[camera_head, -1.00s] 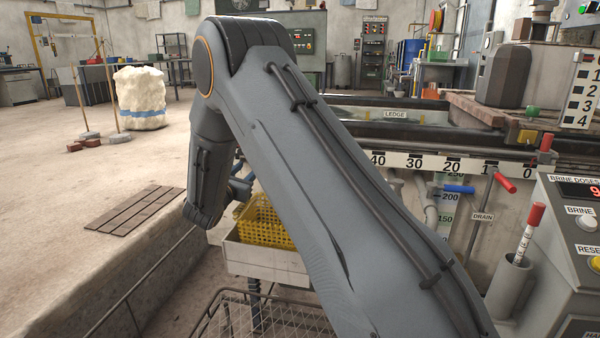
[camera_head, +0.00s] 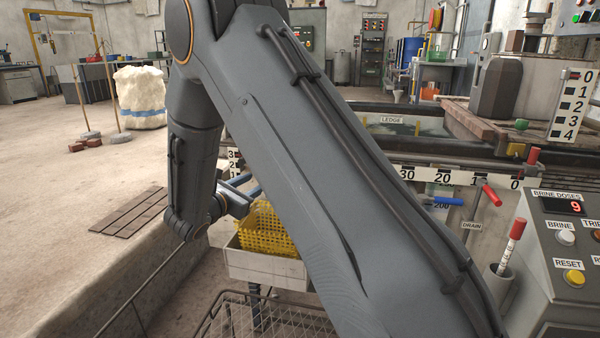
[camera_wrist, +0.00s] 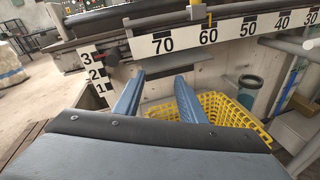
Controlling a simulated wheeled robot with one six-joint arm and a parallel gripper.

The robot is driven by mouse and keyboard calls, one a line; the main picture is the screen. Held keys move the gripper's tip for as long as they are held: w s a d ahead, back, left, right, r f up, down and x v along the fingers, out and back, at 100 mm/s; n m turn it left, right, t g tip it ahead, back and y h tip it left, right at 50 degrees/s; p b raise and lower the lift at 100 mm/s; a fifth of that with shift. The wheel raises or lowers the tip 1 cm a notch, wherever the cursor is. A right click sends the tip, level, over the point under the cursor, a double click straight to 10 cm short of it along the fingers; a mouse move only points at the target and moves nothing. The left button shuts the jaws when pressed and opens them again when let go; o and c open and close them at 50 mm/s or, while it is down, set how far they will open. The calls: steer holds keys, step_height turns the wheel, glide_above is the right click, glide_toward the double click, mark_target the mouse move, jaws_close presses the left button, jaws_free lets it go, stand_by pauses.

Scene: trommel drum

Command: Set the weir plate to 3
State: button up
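No part is clearly labelled as the weir plate. A vertical scale board (camera_wrist: 96,72) marked 3, 2, 1 stands at the tank's corner in the wrist view, with a small dark and red fitting beside it. The same board shows partly behind my arm in the head view (camera_head: 234,160). Another vertical scale (camera_head: 570,105), marked 0 to 4, stands at the upper right. My gripper (camera_wrist: 159,76) has two blue fingers spread apart with nothing between them. It is in front of the tank wall, right of the 3-2-1 board. My arm hides much of the tank.
A yellow basket (camera_wrist: 235,108) is below and right of my fingers. A horizontal ruler (camera_wrist: 225,30) runs along the tank edge. A control box (camera_head: 560,240) showing 9 and a red-capped stick (camera_head: 510,245) are at the right. Open floor lies left.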

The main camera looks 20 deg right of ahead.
steer(key=s+d+r+m+g+p, duration=0.1)
steer(key=s+r+m+g+p, duration=0.2)
steer(key=s, duration=0.4)
steer(key=s+d+r+m+g+y+p, duration=0.1)
steer(key=s+d+r+m+g+p, duration=0.1)
steer(key=s, duration=0.5)
steer(key=s+d+r+m+g+y+p, duration=0.1)
steer(key=s+d+r+m+g+p, duration=0.1)
steer(key=s, duration=0.6)
steer(key=shift+d+r+m+g+p, duration=0.2)
steer(key=shift+r+m+g+p, duration=0.8)
steer(key=shift+r, duration=0.65)
